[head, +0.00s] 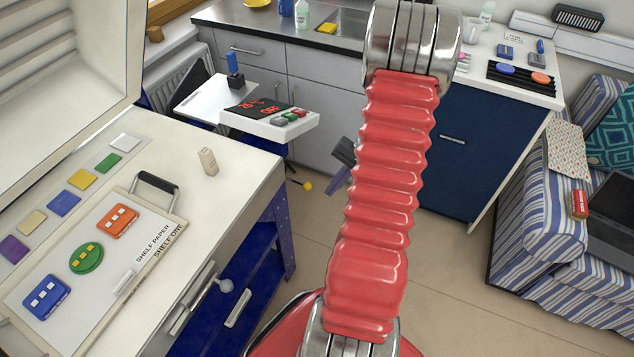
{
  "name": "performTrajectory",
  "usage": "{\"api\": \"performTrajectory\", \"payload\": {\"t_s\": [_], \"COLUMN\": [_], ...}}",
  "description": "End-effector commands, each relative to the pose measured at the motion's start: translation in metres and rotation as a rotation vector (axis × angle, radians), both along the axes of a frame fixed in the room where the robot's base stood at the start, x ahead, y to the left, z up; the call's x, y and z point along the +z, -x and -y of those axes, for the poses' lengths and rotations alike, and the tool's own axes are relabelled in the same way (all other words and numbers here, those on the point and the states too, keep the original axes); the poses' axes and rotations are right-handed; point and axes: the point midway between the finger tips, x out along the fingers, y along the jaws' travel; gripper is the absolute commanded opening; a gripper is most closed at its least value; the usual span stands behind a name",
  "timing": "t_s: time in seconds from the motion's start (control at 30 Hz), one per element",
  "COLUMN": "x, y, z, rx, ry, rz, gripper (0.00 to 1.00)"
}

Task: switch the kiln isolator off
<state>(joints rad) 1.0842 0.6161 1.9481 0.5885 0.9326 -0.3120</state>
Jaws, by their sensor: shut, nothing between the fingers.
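The kiln (255,162) stands at left with its pale lid (75,75) raised. A control box (268,122) with a red-lit display and small green and red buttons sits beyond its right corner. A yellow ball-ended lever (307,186) shows low beneath that box; I cannot tell whether it is the isolator or how it is set. A blue upright piece (234,68) on a dark base stands behind the box. My red-sleeved arm crosses the middle. My gripper (341,165) shows partly behind it as a dark grey piece, shut and empty, apart from the lever.
A shelf board (95,262) with orange, green and blue glass pieces lies on the kiln top, near a small beige block (208,161). Counters (290,42) stand behind, and a striped sofa (535,225) is at right. The floor (460,290) right of my arm is clear.

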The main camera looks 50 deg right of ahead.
Motion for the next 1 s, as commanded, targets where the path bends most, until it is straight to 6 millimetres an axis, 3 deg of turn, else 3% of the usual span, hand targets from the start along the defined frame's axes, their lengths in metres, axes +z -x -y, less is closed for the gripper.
{"api": "performTrajectory", "payload": {"t_s": [0.2, 0.53, 0.73, 1.0], "x": [-0.042, -0.076, -0.059, -0.056], "y": [0.005, -0.009, -0.041, -0.045], "z": [0.037, 0.081, 0.119, 0.12], "rx": [-0.1, -0.178, -0.163, -0.111], "ry": [-0.05, -0.051, 0.034, 0.071], "rz": [0.067, 0.193, 0.329, 0.375], "gripper": [0.0, 0.0, 0.0, 0.0]}}
